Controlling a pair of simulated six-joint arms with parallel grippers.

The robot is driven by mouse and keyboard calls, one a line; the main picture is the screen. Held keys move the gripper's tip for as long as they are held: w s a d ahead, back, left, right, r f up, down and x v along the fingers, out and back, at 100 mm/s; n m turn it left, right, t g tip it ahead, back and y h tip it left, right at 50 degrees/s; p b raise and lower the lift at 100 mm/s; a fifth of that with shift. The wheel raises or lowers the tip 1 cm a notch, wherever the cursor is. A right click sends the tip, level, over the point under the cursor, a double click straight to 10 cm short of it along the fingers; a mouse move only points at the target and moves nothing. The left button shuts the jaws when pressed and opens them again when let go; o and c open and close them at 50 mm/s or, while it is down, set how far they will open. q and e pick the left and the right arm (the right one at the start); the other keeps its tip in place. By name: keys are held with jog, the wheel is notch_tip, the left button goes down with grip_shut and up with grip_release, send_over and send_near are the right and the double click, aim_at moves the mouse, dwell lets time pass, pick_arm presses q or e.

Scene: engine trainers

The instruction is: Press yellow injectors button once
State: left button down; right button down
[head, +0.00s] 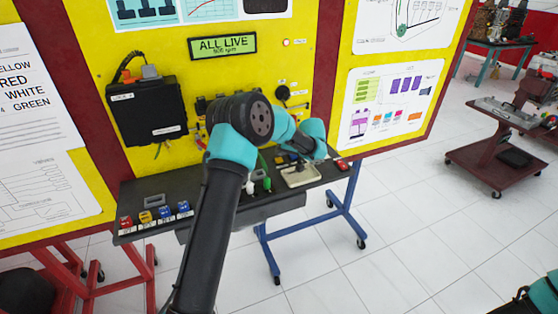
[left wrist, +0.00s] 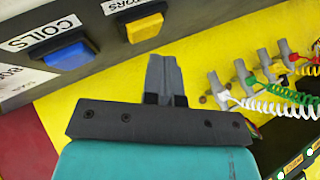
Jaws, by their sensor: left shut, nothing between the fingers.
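The yellow button (left wrist: 144,27) sits on a grey panel at the top of the left wrist view, under a partly cut-off label ending in "ORS". My left gripper (left wrist: 163,58) is shut and empty, its fingertips just below and slightly right of the yellow button in that picture. I cannot tell whether they touch it. A blue button (left wrist: 68,52) labelled "COILS" is left of the yellow one. In the head view, my left arm covers the middle of the yellow board (head: 222,72), and its fingertips and the button cannot be made out.
Several grey connectors (left wrist: 245,78) with coiled wires stand right of my gripper. In the head view, a dark shelf (head: 125,240) carries small coloured blocks. A display (head: 222,46) reads "ALL LIVE". A black box (head: 145,112) is mounted on the board.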

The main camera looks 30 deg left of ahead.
aim_at(281, 159)
pick_arm(q)
jog(key=shift+f, duration=0.1)
jog(key=shift+f, duration=0.3)
jog(key=shift+f, duration=0.45)
dwell(1.1)
jog(key=shift+r, duration=0.85)
jog(key=shift+r, duration=0.1)
jog(key=shift+r, duration=2.45)
